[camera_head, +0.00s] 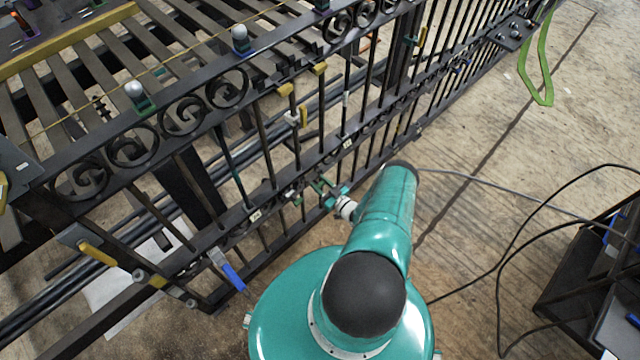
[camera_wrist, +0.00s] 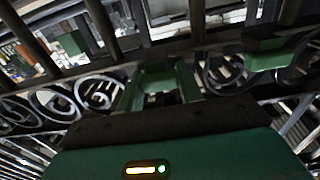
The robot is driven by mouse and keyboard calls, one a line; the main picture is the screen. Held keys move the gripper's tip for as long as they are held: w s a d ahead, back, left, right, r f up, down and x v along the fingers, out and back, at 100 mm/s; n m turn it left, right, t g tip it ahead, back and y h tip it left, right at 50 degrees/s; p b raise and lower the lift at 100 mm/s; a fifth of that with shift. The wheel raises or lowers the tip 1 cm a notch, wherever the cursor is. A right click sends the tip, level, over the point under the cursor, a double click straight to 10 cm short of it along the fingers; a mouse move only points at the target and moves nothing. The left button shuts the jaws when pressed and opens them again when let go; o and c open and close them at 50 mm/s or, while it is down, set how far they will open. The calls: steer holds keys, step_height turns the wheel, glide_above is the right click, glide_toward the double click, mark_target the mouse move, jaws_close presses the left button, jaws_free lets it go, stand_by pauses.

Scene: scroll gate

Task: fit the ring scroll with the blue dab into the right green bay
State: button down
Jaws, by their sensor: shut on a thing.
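A black iron gate has dark ring scrolls (camera_head: 183,116) in a row below its top rail, with another group (camera_head: 338,25) farther right. I cannot make out a blue dab on any ring. My gripper (camera_head: 325,190) is at the gate's lower bars. In the wrist view its green fingers (camera_wrist: 160,88) stand against the gate's band, shut on a small dark piece that is mostly hidden. Rings show left (camera_wrist: 97,93) and right (camera_wrist: 223,72) of the fingers. A green block (camera_wrist: 268,54) lies at the right. I cannot tell which green part is the right bay.
Silver-knobbed clamps (camera_head: 240,40) sit along the top rail. A blue-handled tool (camera_head: 230,272) leans at the gate's lower left. A green loop (camera_head: 538,70) hangs at the far right end. Black cables (camera_head: 505,260) run to a dark stand at right. The floor (camera_head: 500,150) between is mostly clear.

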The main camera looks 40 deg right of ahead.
mark_target(322, 186)
steer(key=s, duration=0.5)
steer(key=c, duration=0.9)
jaws_free()
steer(key=s, duration=1.3)
steer(key=shift+s+d, duration=0.25)
steer(key=shift+s, duration=0.15)
